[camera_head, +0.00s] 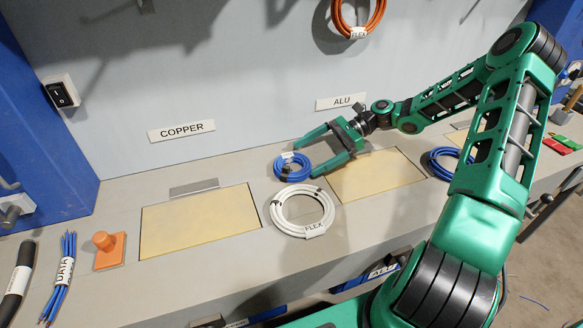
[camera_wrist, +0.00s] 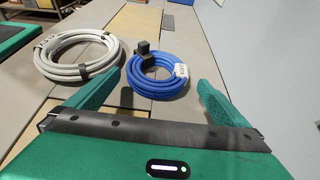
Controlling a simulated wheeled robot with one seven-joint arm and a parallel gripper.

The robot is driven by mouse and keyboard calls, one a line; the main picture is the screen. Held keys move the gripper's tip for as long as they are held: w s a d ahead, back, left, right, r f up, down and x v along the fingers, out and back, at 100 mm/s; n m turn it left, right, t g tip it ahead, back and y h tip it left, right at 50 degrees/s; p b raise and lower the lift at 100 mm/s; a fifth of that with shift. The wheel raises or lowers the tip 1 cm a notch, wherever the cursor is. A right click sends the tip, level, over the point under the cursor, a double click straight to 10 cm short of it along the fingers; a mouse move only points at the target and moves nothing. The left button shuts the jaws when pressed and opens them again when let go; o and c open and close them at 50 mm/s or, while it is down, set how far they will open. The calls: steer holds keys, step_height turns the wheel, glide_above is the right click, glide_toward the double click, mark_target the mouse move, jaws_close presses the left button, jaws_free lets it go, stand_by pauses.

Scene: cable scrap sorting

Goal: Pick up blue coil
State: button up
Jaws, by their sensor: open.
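A small blue coil (camera_head: 281,172) lies on the grey workbench near the wall, with a white label and a black clip on it. In the wrist view the blue coil (camera_wrist: 158,86) lies just ahead of my gripper, roughly centred between the fingers. My gripper (camera_head: 308,157) is open and empty, with its green fingers reaching toward the coil from the right. In the wrist view my gripper (camera_wrist: 163,88) shows one finger on each side, and the coil is not held. Another blue coil (camera_head: 436,165) lies further right, partly hidden by my arm.
A white coil (camera_head: 279,222) labelled FLEX lies close in front of the blue coil. Yellowish panels (camera_head: 198,222) are set in the bench on both sides. An orange coil (camera_head: 343,22) hangs on the wall.

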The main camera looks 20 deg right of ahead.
mark_target(301, 159)
steer(key=x, duration=0.3)
steer(key=shift+s+a+r, duration=0.15)
steer(key=shift+s+a, duration=0.1)
steer(key=shift+a, duration=0.2)
steer(key=shift+a+f, duration=0.25)
steer(key=shift+a, duration=0.2)
steer(key=shift+c, duration=0.6)
steer(key=c, duration=1)
steer(key=shift+c, duration=0.2)
steer(key=shift+w+r, duration=0.1)
